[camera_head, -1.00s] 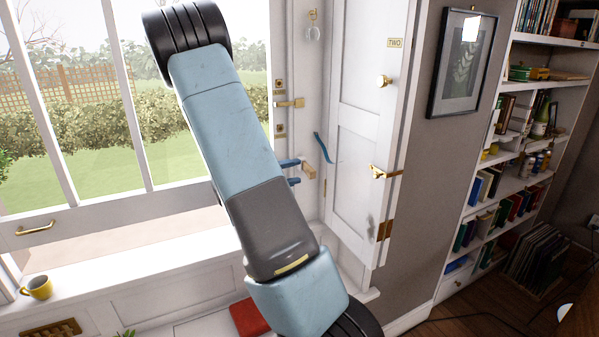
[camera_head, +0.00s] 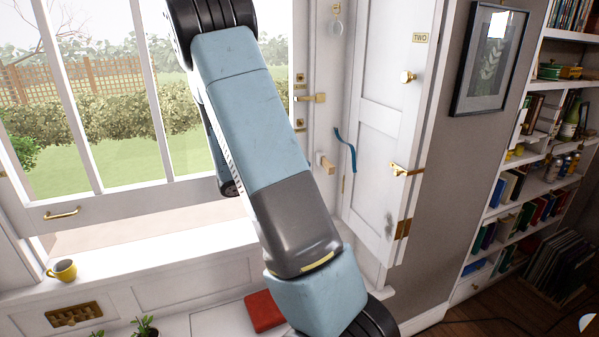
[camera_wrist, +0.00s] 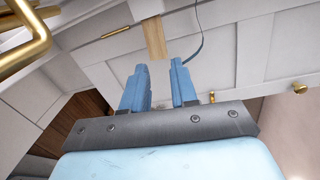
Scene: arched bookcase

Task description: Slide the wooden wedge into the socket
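The pale wooden wedge (camera_head: 326,163) sticks out from the white frame beside the window. It also shows in the wrist view (camera_wrist: 155,38), beyond my fingertips. A blue strap (camera_head: 346,148) hangs just right of it; whether they are joined I cannot tell. In the wrist view my gripper (camera_wrist: 160,70) has its two blue fingers apart with nothing visible between them. The wedge lies ahead of the gap, seemingly clear of the fingers. I cannot make out the socket separately.
A brass handle (camera_wrist: 32,35) is close at the upper left of the wrist view. A brass latch (camera_head: 312,98) is above the wedge. A white door (camera_head: 385,125) with brass fittings stands to the right. A yellow mug (camera_head: 63,270) is on the sill.

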